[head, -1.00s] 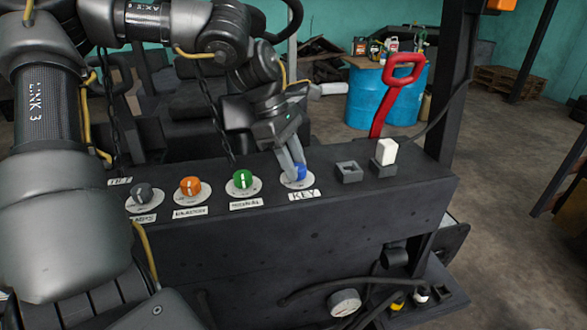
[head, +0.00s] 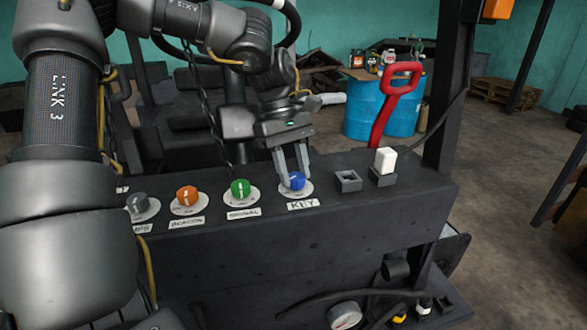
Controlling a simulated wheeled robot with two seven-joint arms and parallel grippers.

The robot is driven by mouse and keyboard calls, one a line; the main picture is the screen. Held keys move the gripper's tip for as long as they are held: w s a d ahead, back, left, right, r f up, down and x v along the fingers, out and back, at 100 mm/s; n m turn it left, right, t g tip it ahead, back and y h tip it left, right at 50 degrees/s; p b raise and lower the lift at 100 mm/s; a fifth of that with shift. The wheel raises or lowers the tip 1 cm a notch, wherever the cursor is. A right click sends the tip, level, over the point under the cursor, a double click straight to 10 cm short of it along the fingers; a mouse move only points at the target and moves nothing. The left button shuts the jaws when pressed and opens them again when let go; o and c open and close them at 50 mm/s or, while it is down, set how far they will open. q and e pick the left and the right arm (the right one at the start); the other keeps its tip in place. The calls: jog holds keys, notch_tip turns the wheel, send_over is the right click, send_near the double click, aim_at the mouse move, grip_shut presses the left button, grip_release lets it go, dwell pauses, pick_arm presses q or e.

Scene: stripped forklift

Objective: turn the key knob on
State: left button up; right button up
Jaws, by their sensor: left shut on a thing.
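The blue key knob (head: 294,182) sits on a pale round dial on top of the dark panel, behind the label KEY (head: 303,204). A white pointer mark shows on its face, pointing roughly toward the back of the panel. My left gripper (head: 294,172) reaches down from above and behind, with one finger on each side of the knob. It is shut on the knob, and the fingertips partly cover its sides. My right gripper is not in view.
To the left on the panel (head: 330,238) stand the green signal knob (head: 240,188), the orange beacon knob (head: 187,196) and a grey knob (head: 138,204). To the right are a square socket (head: 348,181) and a white rocker switch (head: 385,161). A red handle (head: 381,130) rises behind.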

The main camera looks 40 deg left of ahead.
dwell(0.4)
pick_arm(q)
jog(key=o, duration=1)
jog(key=shift+s, duration=0.1)
jog(key=shift+r, duration=0.1)
jog(key=shift+a+r, duration=0.25)
jog(key=shift+r, duration=0.1)
jog(key=b+v, duration=0.1)
jog(key=v, duration=0.4)
jog(key=shift+d, duration=0.1)
jog(key=p+v, duration=0.2)
jog(key=v, duration=0.3)
jog(key=shift+f+p, duration=0.1)
jog(key=shift+p, duration=0.25)
